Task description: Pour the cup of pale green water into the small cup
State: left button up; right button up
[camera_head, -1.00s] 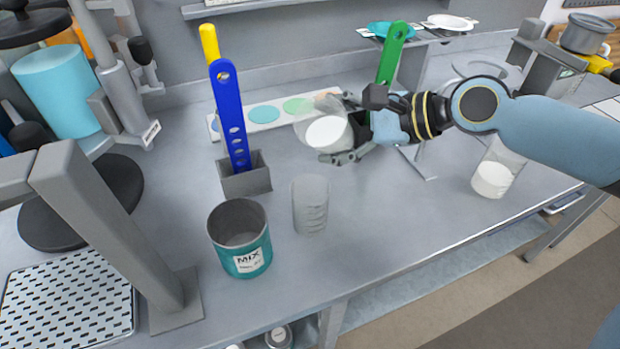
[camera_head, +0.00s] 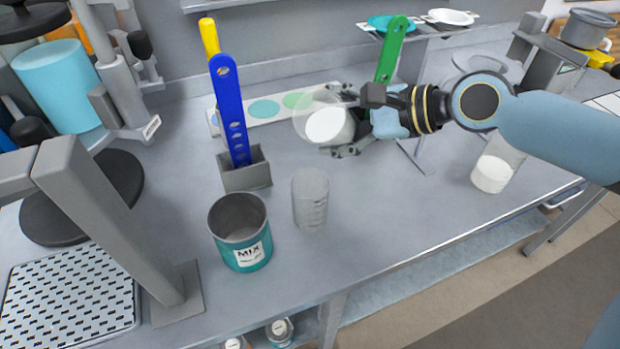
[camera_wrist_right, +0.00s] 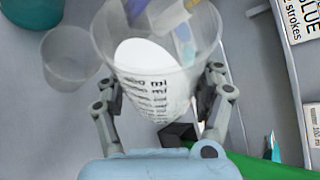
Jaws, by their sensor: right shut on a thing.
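My right gripper (camera_head: 342,122) is shut around a clear graduated cup (camera_head: 308,106), held above the bench and tilted. The cup's contents look white rather than pale green and stay inside it. In the right wrist view the gripper (camera_wrist_right: 160,85) has a finger on each side of this cup (camera_wrist_right: 150,98), whose printed marks show. A small clear cup (camera_head: 310,200) stands upright and looks empty on the bench, below and in front of the held cup. It also shows in the wrist view (camera_wrist_right: 72,62), left of the held cup. My left gripper is out of view.
A teal MIX tin (camera_head: 241,235) stands left of the small cup. Behind it, a grey holder (camera_head: 246,176) carries a blue stick (camera_head: 229,110). Another clear cup with white contents (camera_head: 492,173) stands at the right.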

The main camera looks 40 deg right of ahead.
dwell(0.3)
jog(key=shift+d+f+n+t+h+b, duration=0.1)
jog(key=shift+f+n+t+h+b, duration=0.3)
jog(key=shift+f+b, duration=0.75)
dwell(1.4)
jog(key=shift+r+n+t+h+b, duration=0.1)
jog(key=shift+n+t+h+b, duration=0.2)
jog(key=shift+n+h+b, duration=0.55)
dwell(1.6)
jog(key=shift+r+n+b, duration=0.25)
jog(key=shift+r+b, duration=0.2)
jog(key=shift+b, duration=0.25)
dwell(2.0)
